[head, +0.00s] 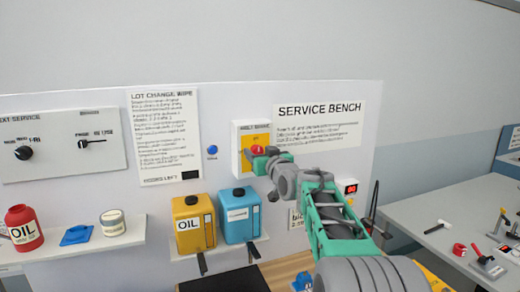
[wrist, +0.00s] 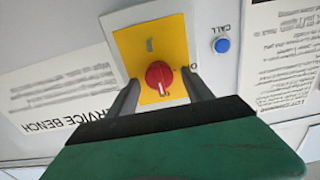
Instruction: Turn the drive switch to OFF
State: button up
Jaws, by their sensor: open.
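The switch is a red round knob (wrist: 159,75) on a yellow plate (wrist: 174,30), on a white wall box (head: 238,160) left of the service bench sign. The knob also shows in the head view (head: 257,149). A pale pointer mark on it faces the palm side of the wrist picture. Small marks around it are too blurred to read surely. My gripper (wrist: 160,79) is open, with one finger on each side of the knob. Its green end (head: 267,160) partly covers the box in the head view. I cannot tell whether the fingers touch the knob.
A blue call button (head: 212,150) is on the panel left of the box. A yellow oil can (head: 194,226) and a blue can (head: 239,216) stand on a shelf below. A grey bench (head: 440,205) with small items is at the right.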

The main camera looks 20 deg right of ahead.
jog(key=shift+c, duration=0.2)
grip_shut()
dwell(0.4)
